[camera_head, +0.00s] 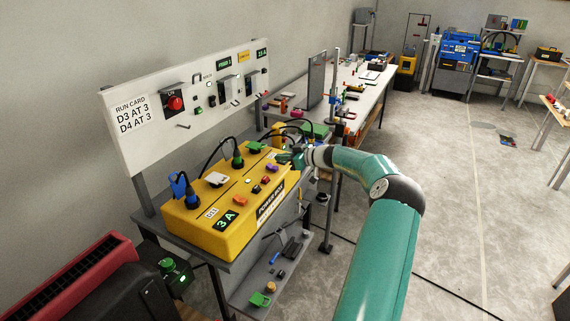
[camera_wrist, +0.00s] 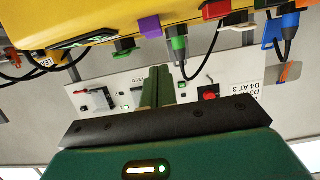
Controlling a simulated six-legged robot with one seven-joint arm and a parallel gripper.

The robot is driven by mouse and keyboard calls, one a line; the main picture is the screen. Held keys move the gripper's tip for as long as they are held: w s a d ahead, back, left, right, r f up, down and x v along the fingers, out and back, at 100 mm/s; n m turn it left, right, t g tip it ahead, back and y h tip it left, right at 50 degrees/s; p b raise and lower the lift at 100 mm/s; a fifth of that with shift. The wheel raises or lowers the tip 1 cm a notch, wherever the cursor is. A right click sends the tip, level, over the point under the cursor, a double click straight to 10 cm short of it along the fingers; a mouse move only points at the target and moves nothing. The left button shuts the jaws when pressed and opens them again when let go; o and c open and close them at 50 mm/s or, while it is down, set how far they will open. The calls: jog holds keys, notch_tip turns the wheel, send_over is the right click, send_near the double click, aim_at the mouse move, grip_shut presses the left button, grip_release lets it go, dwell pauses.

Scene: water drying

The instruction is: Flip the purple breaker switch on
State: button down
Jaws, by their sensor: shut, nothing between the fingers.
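The purple breaker switch (camera_head: 271,167) is a small block at the far end of the row of switches on the yellow power box (camera_head: 213,240). In the wrist view the purple switch (camera_wrist: 150,27) sticks out from the yellow box edge near the top, and the picture is upside down. My gripper (camera_head: 284,158) is over the far end of the box, close to the purple switch. In the wrist view my green fingers (camera_wrist: 160,72) are shut together and empty, with a visible gap in the picture between their tips and the switch. I cannot tell the switch's position.
Red (camera_head: 256,189) and orange (camera_head: 240,201) switches stand nearer on the box. Plugs with black cables, one blue (camera_head: 192,196) and one green (camera_head: 237,160), rise behind them. A white panel (camera_head: 150,145) with a run card and a red knob (camera_head: 175,103) stands behind.

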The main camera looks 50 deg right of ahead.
jog(key=f+v, duration=0.1)
jog(key=v, duration=0.8)
jog(key=shift+s+d, duration=0.15)
jog(key=shift+s, duration=0.45)
jog(key=w+a+r+n+g, duration=0.1)
jog(key=w+a+r+g, duration=0.15)
jog(key=a, duration=0.85)
jog(key=w+a+r+g, duration=0.1)
jog(key=a+g, duration=0.2)
jog(key=a, duration=0.8)
jog(key=w+a+r+n+g, duration=0.1)
jog(key=a+r+g, duration=0.15)
jog(key=a, duration=0.85)
jog(key=s+a+r+m+g+h, duration=0.1)
jog(key=s+a+r+g+h, duration=0.15)
jog(key=s+a, duration=0.45)
jog(key=s+a+r+m+t+h, duration=0.1)
jog(key=s+a+r+m, duration=0.1)
jog(key=s+a, duration=0.5)
jog(key=s+a+r+m+t, duration=0.1)
jog(key=s+a+m, duration=0.1)
jog(key=s+a, duration=0.5)
jog(key=s, duration=0.6)
jog(key=shift+s+r+h, duration=0.2)
jog(key=shift+r+h, duration=0.15)
jog(key=shift+r, duration=0.05)
jog(key=shift+a, duration=0.15)
